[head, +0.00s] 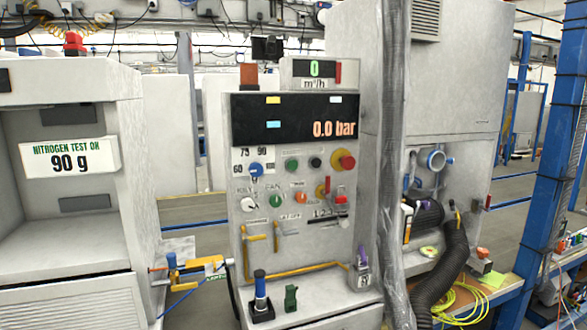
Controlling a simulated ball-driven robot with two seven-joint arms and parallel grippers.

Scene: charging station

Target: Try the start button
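The control panel (250,215) stands upright in the middle of the head view. It carries several round controls. One green button (291,164) is in the upper row, left of a black button (315,162). Another green control (275,201) is lower, beside an orange button (300,197). The labels are too small to read, so I cannot tell which is the start button. A red knob on a yellow disc (346,161) is at the upper right. The dark display (295,112) above reads 0.0 bar. Neither of my grippers is in view.
A grey cabinet (150,165) with a "90 g" sign stands left. A yellow tool (195,268) projects between it and the panel. A wrapped vertical hose (394,130) runs along the panel's right side. A ledge (320,298) below holds small items. The panel's front looks unblocked.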

